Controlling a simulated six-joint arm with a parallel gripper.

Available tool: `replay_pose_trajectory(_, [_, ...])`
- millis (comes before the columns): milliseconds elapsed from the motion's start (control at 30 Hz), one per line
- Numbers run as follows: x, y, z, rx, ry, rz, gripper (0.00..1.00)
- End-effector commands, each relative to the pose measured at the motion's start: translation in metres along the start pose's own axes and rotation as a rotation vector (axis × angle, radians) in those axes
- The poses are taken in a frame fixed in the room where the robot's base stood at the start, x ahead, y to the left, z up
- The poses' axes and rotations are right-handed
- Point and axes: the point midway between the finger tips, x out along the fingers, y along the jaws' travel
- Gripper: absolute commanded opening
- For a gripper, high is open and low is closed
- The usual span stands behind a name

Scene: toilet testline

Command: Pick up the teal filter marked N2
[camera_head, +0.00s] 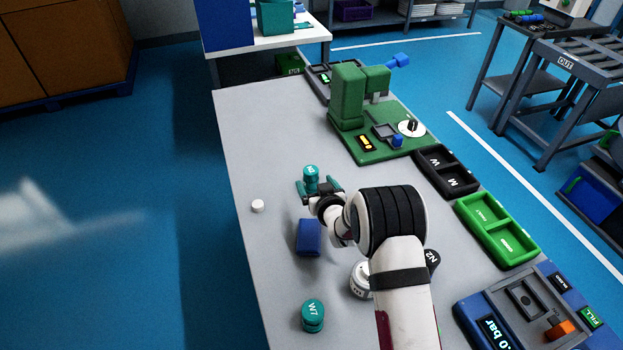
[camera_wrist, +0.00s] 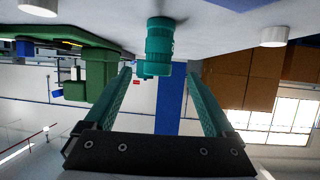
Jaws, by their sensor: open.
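A teal filter (camera_head: 311,174) stands upright on the grey table, with a small white mark on top that I cannot read clearly. My gripper (camera_head: 319,188) is low at the table, with its teal fingers open close to this filter. In the wrist view the filter (camera_wrist: 160,42) is ahead, centred between the open fingertips (camera_wrist: 158,73), with gaps on both sides. Another teal filter (camera_head: 313,317), marked W7, stands near the front. A black piece (camera_head: 432,259) marked N2 is partly hidden behind my arm.
A blue block (camera_head: 309,237) and a white cap (camera_head: 257,206) are near my gripper. A white round part (camera_head: 360,279) is partly behind my arm. The green fixture (camera_head: 350,100), black tray (camera_head: 447,170) and green tray (camera_head: 497,228) line the right side. The table's left side is mostly clear.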

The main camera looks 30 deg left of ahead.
Motion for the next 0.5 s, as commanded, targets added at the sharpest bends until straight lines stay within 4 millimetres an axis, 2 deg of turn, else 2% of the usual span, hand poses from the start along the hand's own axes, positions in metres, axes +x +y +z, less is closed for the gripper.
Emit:
replay_pose_trajectory(100, [0.024, 0.002, 0.001, -0.001, 0.001, 0.000, 0.89])
replay_pose_trajectory(233, [0.045, 0.003, 0.001, -0.001, 0.001, -0.001, 0.89])
replay_pose_trajectory(500, [0.050, 0.003, 0.001, -0.001, 0.000, 0.000, 0.87])
